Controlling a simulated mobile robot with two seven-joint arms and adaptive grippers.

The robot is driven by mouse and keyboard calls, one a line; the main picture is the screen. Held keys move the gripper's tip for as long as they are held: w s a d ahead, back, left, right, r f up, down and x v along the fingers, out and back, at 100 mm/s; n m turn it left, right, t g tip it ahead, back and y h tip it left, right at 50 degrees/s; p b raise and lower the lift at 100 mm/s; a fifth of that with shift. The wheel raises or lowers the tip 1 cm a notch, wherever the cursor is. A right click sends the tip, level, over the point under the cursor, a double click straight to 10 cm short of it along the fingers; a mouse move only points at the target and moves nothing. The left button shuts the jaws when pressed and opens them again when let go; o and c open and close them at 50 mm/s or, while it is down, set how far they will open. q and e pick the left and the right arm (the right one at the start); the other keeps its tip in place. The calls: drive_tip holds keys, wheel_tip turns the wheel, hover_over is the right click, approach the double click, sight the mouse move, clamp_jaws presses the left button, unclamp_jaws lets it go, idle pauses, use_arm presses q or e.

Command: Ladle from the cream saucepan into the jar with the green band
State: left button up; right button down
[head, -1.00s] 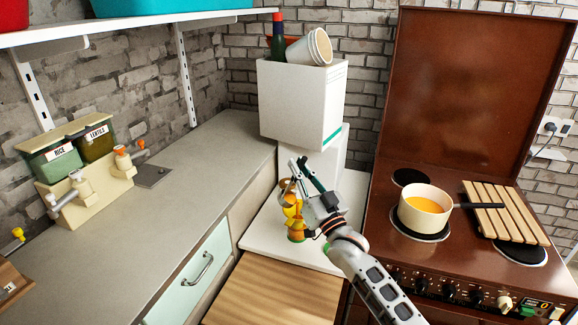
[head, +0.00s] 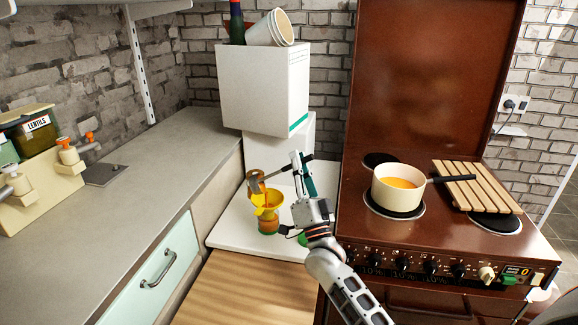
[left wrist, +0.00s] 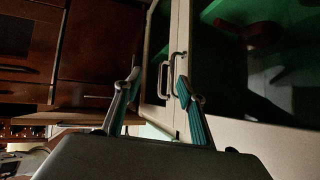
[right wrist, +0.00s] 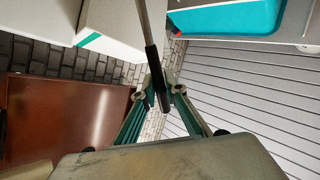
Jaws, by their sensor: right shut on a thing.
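The cream saucepan (head: 399,188) holds orange liquid and stands on a stove burner. A jar (head: 268,226) with orange contents stands on the white counter, with a yellow funnel (head: 270,203) in its mouth; its green band shows only faintly. My right gripper (head: 302,168) is shut on the dark handle of a ladle (head: 257,181). The ladle's bowl is tilted just above the funnel, and orange liquid shows at its lip. The handle also shows between the fingers in the right wrist view (right wrist: 154,78). My left gripper (left wrist: 155,88) is open and empty, seen only in the left wrist view.
A slatted wooden rack (head: 476,188) lies on the stove right of the pan, under its handle. A white box (head: 262,90) rises behind the jar. A green item (head: 304,240) lies beside the jar. The grey counter (head: 150,185) is mostly clear.

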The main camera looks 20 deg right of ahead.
use_arm(q)
drive_tip(key=f+b, duration=0.1)
drive_tip(key=w+a+f+b, duration=0.1)
drive_tip(key=b, duration=0.1)
drive_tip(key=shift+f, duration=0.15)
use_arm(e)
drive_tip(key=d+f+m+h, duration=0.1)
drive_tip(key=m+h, duration=0.1)
drive_tip(key=s+d+f+m+h, duration=0.1)
drive_tip(key=m+h, duration=0.1)
drive_tip(key=m, duration=0.1)
drive_tip(key=d+f+m+h, duration=0.1)
drive_tip(key=m+h, duration=0.1)
drive_tip(key=shift+s+d+f+g, duration=0.1)
drive_tip(key=shift+s+f+g, duration=0.1)
drive_tip(key=shift+g, duration=0.2)
use_arm(q)
drive_tip(key=shift+w, duration=0.1)
drive_tip(key=shift+d, duration=0.15)
drive_tip(key=shift+s+f, duration=0.2)
drive_tip(key=shift+s, duration=0.35)
drive_tip(key=shift+w+r, duration=0.25)
drive_tip(key=shift+w, duration=0.3)
drive_tip(key=shift+s, duration=0.15)
